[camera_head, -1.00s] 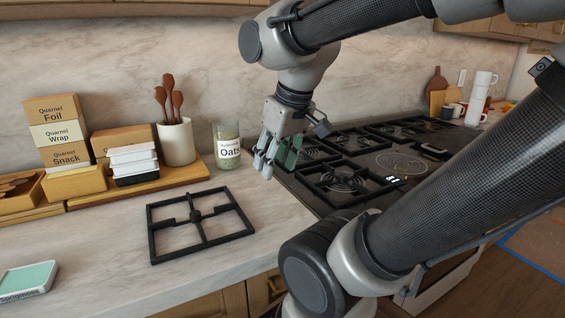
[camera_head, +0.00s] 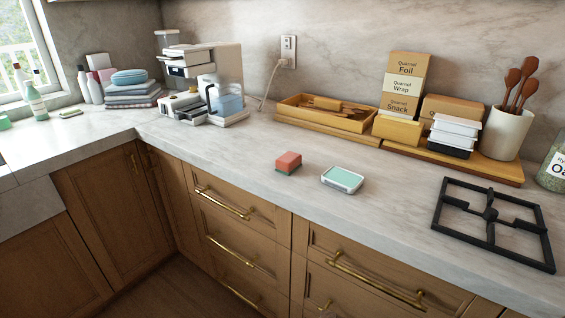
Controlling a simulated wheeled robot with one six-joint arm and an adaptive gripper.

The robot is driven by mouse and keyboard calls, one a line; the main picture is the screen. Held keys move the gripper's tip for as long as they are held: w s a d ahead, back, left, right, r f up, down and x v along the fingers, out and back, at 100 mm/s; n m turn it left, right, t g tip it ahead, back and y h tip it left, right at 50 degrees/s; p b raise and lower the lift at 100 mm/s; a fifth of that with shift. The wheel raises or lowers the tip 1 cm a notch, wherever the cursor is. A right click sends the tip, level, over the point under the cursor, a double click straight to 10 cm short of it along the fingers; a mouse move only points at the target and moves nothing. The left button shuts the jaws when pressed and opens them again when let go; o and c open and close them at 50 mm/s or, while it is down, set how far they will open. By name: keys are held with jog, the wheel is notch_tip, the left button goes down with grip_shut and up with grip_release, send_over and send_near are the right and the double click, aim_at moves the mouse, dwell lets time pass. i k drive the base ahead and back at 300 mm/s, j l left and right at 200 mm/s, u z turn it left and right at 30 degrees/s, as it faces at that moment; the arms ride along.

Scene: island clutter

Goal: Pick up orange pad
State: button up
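The orange pad (camera_head: 289,161) is a small block with an orange-red top and a thin dark green underside. It lies on the marble counter (camera_head: 235,168) near the front edge, left of the middle of the head view. A white-rimmed, mint-green flat box (camera_head: 342,179) lies just to its right, with a small gap between them. My gripper is outside the head view now, so its state does not show.
A black burner grate (camera_head: 493,222) lies at the right. Behind are a wooden tray (camera_head: 322,117), stacked boxes (camera_head: 405,85), white containers (camera_head: 455,131) and a utensil crock (camera_head: 498,132). A coffee machine (camera_head: 210,75) stands back left. Counter left of the pad is clear.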

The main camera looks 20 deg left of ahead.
aim_at(287, 164)
jog(key=l+u, duration=0.1)
jog(key=u, duration=0.95)
